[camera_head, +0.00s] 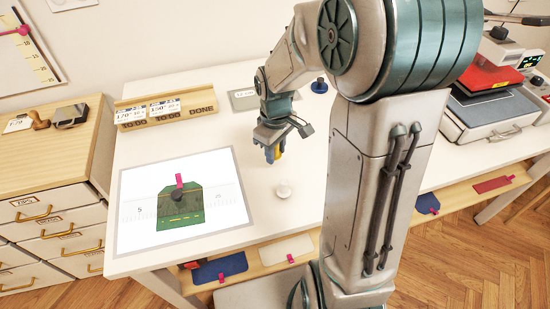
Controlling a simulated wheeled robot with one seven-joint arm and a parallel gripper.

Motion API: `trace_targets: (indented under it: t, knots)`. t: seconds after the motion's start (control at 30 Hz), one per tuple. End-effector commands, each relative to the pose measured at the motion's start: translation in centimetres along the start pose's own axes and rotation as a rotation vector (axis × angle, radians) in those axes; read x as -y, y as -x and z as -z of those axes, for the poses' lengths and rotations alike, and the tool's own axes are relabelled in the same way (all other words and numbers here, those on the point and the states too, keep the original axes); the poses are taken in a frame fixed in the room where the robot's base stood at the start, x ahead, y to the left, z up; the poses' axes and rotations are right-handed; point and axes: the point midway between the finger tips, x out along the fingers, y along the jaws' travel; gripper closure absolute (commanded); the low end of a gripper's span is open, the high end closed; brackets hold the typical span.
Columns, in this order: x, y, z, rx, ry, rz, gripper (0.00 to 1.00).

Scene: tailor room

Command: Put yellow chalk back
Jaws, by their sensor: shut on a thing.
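The yellow chalk (280,150) shows as a small yellow shape between the fingers of my gripper (273,154). My gripper points down and is shut on it. It is over the white table (240,180), behind a small white round piece (283,192). The fingers hide part of the chalk. I cannot tell how far its lower end is from the table top.
A lit panel (135,230) with a green cloth piece (180,208) lies at the left. A wooden card holder marked DONE (184,112), a grey plate (247,100) and a dark blue round piece (319,86) stand behind. A grey case (492,112) is at the right.

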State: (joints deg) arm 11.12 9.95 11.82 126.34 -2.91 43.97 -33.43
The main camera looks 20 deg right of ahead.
Motion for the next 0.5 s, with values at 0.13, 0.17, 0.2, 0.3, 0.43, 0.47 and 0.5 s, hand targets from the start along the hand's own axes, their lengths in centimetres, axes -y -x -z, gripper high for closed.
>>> trace_targets:
  t: [0.13, 0.17, 0.2, 0.3, 0.43, 0.47, 0.5]
  knots:
    - [0.1, -1.6, 0.0, 0.005, 0.001, 0.003, 0.90]
    - [0.1, -2.1, 0.0, 0.004, 0.000, 0.003, 0.90]
    - [0.1, -2.7, 0.0, 0.004, 0.000, 0.003, 0.90]
    - [0.0, -3.8, 0.1, 0.002, 0.000, 0.002, 0.90]
    - [0.0, -4.1, 0.1, 0.001, 0.000, 0.000, 0.90]
    - [0.0, -4.1, 0.1, 0.000, 0.000, -0.001, 0.90]
    - [0.0, -4.1, 0.1, 0.000, 0.000, -0.001, 0.90]
